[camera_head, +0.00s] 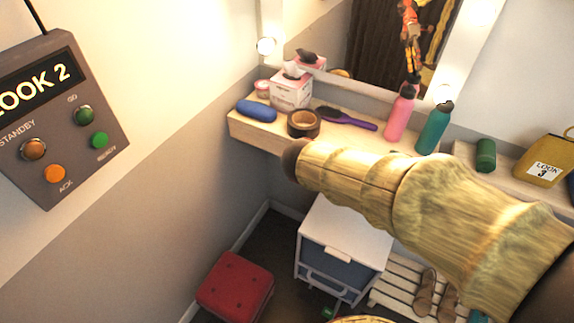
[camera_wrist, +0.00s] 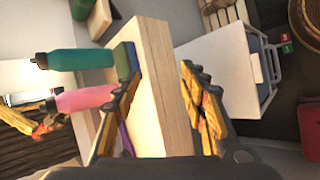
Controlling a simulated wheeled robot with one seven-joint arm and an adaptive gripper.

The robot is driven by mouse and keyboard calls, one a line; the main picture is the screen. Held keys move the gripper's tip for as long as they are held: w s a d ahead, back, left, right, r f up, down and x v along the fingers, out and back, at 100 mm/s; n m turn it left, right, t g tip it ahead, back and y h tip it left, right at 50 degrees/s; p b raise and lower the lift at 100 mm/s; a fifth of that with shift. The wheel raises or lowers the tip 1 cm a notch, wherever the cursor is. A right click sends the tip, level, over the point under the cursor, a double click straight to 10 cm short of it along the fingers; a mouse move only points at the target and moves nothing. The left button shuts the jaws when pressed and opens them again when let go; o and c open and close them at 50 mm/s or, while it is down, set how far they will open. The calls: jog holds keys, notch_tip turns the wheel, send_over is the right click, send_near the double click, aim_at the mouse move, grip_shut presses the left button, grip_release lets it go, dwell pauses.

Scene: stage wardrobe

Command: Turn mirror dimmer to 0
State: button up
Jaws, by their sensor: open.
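The vanity mirror (camera_head: 375,45) has a white frame with lit bulbs (camera_head: 266,46) and stands behind a wooden shelf (camera_head: 255,133). I cannot make out a mirror dimmer in either view. My arm crosses the head view in a gold sleeve and hides part of the shelf front; my gripper is not clear there. In the wrist view my gripper (camera_wrist: 162,78) is open and empty, its two patterned fingers apart. The shelf's pale edge (camera_wrist: 170,115) shows between and beyond them. An orange and dark shape, perhaps my reflection, shows in the mirror.
The shelf holds a blue case (camera_head: 257,110), tissue box (camera_head: 291,91), tape roll (camera_head: 303,123), purple brush (camera_head: 346,119), pink bottle (camera_head: 400,113) and teal bottle (camera_head: 434,128). Below are a white drawer unit (camera_head: 345,240) and red stool (camera_head: 235,285). A button panel (camera_head: 62,120) is left.

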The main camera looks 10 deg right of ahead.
jog(key=w+a+f+n+t+h, duration=0.25)
jog(key=w+a+f+n, duration=0.2)
jog(key=w, duration=0.35)
jog(key=w+a+f+n+t+y+b, duration=0.15)
jog(key=w+a+f+n+t, duration=0.3)
jog(key=a, duration=0.45)
jog(key=w+a+f+n+t+y+b, duration=0.1)
jog(key=w+a+f+n+t+y, duration=0.15)
jog(key=a+f+t, duration=0.4)
jog(key=w+d+r+g+b, duration=0.1)
jog(key=w+d+b, duration=0.1)
jog(key=w, duration=0.4)
jog(key=shift+w+r+n+h, duration=0.2)
jog(key=shift+w+n+h, duration=0.15)
jog(key=shift+h, duration=0.1)
jog(key=shift+s, duration=0.1)
jog(key=shift+c, duration=0.2)
grip_shut()
